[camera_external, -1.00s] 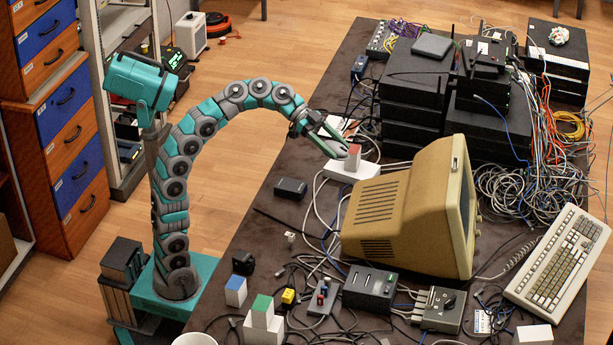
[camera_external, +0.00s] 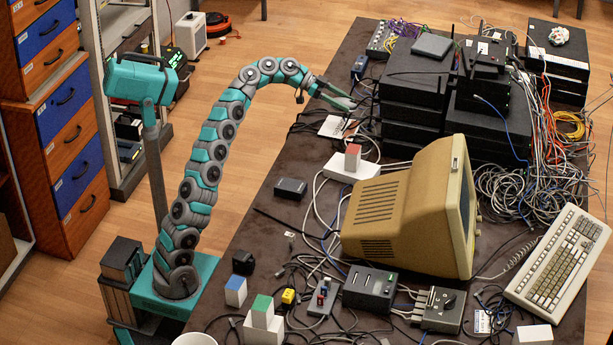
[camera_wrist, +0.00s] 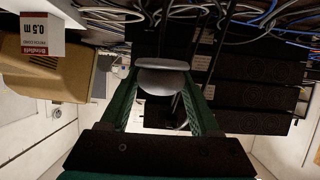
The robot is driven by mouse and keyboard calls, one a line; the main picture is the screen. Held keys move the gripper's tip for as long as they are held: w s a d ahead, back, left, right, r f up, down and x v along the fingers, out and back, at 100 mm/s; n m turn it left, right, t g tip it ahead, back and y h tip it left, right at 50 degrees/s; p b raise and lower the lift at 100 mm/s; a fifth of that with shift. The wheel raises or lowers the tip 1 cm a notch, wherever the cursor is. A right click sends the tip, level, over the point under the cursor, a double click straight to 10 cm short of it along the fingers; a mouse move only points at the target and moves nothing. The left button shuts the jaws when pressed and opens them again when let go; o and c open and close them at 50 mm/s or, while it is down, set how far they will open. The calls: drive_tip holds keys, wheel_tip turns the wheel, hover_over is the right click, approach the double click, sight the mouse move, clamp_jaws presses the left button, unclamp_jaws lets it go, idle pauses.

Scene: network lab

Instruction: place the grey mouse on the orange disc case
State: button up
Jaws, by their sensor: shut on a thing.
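My gripper (camera_external: 348,102) is over the back part of the dark table, left of the stack of black boxes. In the wrist view its two green fingers (camera_wrist: 163,95) are closed on a rounded grey thing, the grey mouse (camera_wrist: 162,80), held between the tips. In the external view the mouse is too small to make out at the fingertips. I cannot make out an orange disc case in either view. A flat whitish piece (camera_external: 333,127) lies on the table just below the gripper; I cannot tell what it is.
A stack of black boxes (camera_external: 412,95) stands right of the gripper. A beige monitor (camera_external: 385,208), also in the wrist view (camera_wrist: 45,75), stands nearer the front. A red-topped white block (camera_external: 353,156) stands on a white base between them. Cables lie around.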

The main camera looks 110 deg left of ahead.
sight(341, 126)
drive_tip(key=shift+s+a+f, duration=0.25)
drive_tip(key=shift+s+a, duration=0.05)
drive_tip(key=shift+a, duration=0.2)
drive_tip(key=shift+s+a+f, duration=0.25)
drive_tip(key=shift+s+a, duration=0.05)
drive_tip(key=shift+a, duration=0.15)
drive_tip(key=shift+a+f+b, duration=0.1)
drive_tip(key=shift+f+b, duration=0.35)
drive_tip(key=shift+f, duration=3.5)
drive_tip(key=shift+f+b, duration=0.4)
drive_tip(key=shift+b, duration=0.15)
